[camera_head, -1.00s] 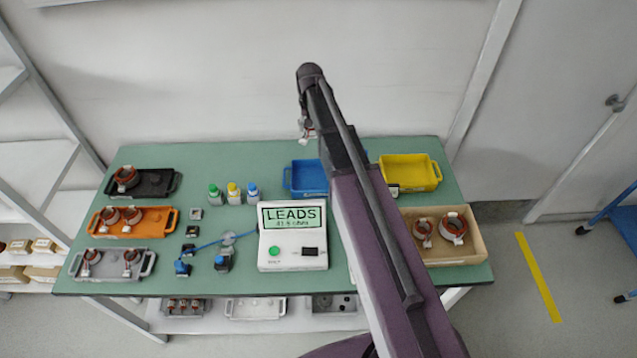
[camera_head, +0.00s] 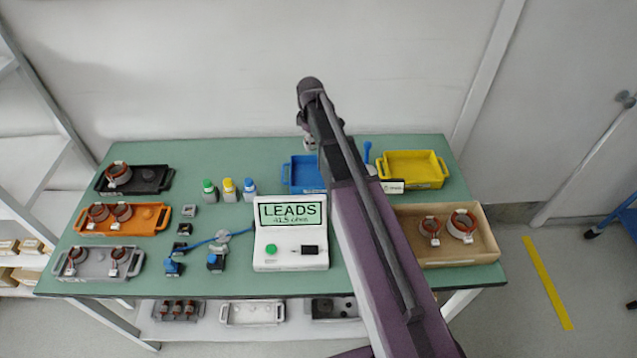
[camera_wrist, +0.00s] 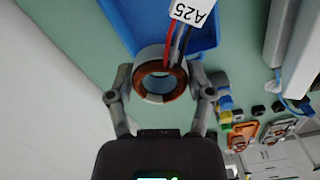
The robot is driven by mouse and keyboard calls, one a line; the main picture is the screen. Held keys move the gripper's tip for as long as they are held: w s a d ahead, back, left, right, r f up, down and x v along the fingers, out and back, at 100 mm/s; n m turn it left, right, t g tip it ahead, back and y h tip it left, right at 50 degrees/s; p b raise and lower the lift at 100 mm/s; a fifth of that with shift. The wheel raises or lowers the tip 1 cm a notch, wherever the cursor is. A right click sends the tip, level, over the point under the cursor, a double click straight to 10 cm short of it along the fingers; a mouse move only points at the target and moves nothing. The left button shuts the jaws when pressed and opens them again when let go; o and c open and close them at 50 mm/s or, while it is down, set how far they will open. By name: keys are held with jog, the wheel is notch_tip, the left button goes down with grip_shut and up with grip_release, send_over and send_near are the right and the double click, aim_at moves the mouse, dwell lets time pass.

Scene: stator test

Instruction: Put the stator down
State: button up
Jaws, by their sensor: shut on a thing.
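My gripper (camera_wrist: 162,92) is shut on a stator (camera_wrist: 152,98), a grey ring with copper-brown windings, held between its two fingers. In the head view my arm hides most of the gripper, and only a small part of the held stator (camera_head: 309,143) shows, near the back of the bench by the blue tray (camera_head: 293,177). In the wrist view the blue tray (camera_wrist: 122,18) lies beyond the stator, its visible floor empty. I cannot tell the exact height above the bench.
A meter (camera_head: 290,258) reading LEADS stands mid-bench. A yellow tray (camera_head: 409,174) and a cardboard box (camera_head: 462,256) with two stators are at right. Black (camera_head: 153,187), orange (camera_head: 135,229) and grey (camera_head: 97,273) trays with stators are at left. Several bottles (camera_head: 229,190) stand between.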

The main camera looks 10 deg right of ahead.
jog(key=f+n+b, duration=0.1)
jog(key=n, duration=0.1)
jog(key=f+n+b, duration=0.1)
jog(key=n, duration=0.2)
jog(key=f+n+b, duration=0.1)
jog(key=f+n, duration=0.1)
jog(key=n, duration=0.1)
jog(key=shift+s+a+f+b, duration=0.1)
jog(key=shift+s+b, duration=0.2)
jog(key=shift+s, duration=0.05)
jog(key=shift+f, duration=0.1)
jog(key=b, duration=0.6)
send_over(312, 178)
notch_tip(312, 178, down, 6)
jog(key=shift+s+f, duration=0.1)
jog(key=shift+f+b, duration=1.85)
jog(key=shift+b, duration=0.15)
jog(key=shift+f, duration=0.1)
jog(key=o, duration=1.3)
jog(key=shift+c, duration=0.2)
